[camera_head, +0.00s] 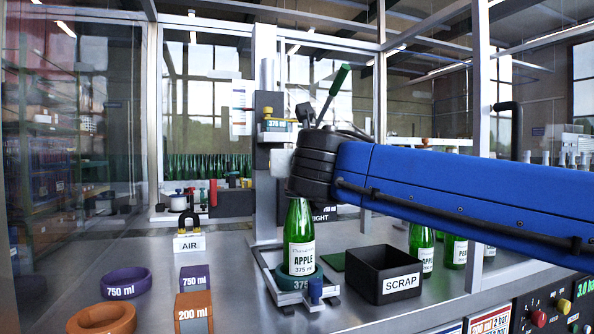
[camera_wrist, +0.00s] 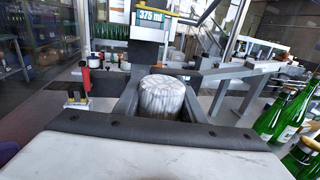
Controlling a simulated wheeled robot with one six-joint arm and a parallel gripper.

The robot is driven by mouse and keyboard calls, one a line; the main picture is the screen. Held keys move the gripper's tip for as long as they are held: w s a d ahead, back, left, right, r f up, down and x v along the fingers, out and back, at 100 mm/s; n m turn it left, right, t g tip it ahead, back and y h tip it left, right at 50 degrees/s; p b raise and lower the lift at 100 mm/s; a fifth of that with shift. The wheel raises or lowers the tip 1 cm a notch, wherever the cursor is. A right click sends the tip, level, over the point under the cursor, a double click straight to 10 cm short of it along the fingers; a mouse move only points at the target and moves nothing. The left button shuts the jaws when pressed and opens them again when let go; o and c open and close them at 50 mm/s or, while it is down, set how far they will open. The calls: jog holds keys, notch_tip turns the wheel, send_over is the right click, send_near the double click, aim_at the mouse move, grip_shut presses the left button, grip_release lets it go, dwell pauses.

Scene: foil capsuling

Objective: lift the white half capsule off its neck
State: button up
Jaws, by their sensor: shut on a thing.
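The white half capsule (camera_wrist: 162,98) shows in the wrist view as a pale, streaked cylinder between the two dark fingers of my gripper (camera_head: 312,180). My gripper is shut on it. In the head view my gripper is right over the top of the green bottle labelled APPLE 375 ml (camera_head: 299,238) and hides the capsule and the upper neck. The bottle stands upright in a green 375 ring (camera_head: 296,282) on the metal stand. I cannot tell whether the capsule still sits on the neck.
A black SCRAP bin (camera_head: 383,274) stands right of the bottle, with more green bottles (camera_head: 421,247) behind it. Purple and orange rings and blocks (camera_head: 127,282) lie at left. The AIR block (camera_head: 189,243) is behind them. A grey column (camera_head: 266,130) rises behind the bottle.

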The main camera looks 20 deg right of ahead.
notch_tip(320, 180, up, 13)
dwell(1.0)
